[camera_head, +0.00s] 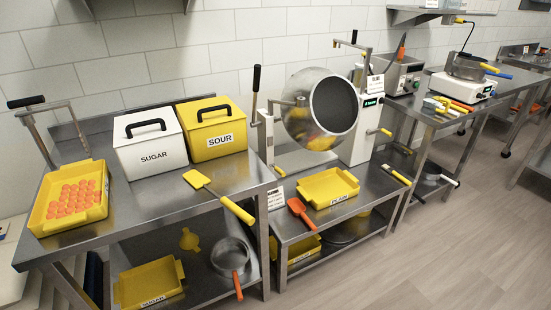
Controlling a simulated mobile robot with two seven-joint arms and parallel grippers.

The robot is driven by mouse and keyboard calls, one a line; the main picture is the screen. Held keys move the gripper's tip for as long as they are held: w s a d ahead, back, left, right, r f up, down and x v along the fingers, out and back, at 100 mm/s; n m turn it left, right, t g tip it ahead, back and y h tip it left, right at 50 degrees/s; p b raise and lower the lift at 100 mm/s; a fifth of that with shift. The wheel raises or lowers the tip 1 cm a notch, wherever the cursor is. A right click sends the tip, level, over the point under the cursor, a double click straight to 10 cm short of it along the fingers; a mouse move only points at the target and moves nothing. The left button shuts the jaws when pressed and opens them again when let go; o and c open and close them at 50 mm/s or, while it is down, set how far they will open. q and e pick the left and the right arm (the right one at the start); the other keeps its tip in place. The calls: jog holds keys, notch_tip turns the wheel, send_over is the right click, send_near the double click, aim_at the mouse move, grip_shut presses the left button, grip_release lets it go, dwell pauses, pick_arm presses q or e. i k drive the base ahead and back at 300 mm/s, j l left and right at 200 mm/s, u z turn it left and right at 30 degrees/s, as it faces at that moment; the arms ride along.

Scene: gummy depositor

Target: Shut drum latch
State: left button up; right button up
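The steel drum (302,112) hangs between two uprights at the middle of the view, its round dark mouth tilted up and to the right. A black-handled lever (256,80) stands upright at the left of the drum. A metal arm with a small black grip (354,37) rises at the drum's upper right. A yellow-handled lever (380,132) sticks out of the white control post (368,125) on the right. I cannot tell which of these is the drum latch, or whether it is open. Neither of my grippers shows in this view.
A yellow PLAIN tray (328,204) and an orange-handled scoop (299,212) lie on the table below the drum. White SUGAR (150,160) and yellow SOUR (216,150) bins stand left, beside a yellow tray (62,224) of orange gummies. Open floor (450,250) lies front right.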

aim_at(278, 170)
jog(key=i+l, duration=0.1)
jog(key=i, duration=0.3)
jog(key=i+l+u, duration=0.1)
jog(key=i, duration=0.3)
jog(key=i+l, duration=0.2)
jog(key=i, duration=0.2)
jog(key=i+l+u, duration=0.1)
jog(key=i, duration=0.35)
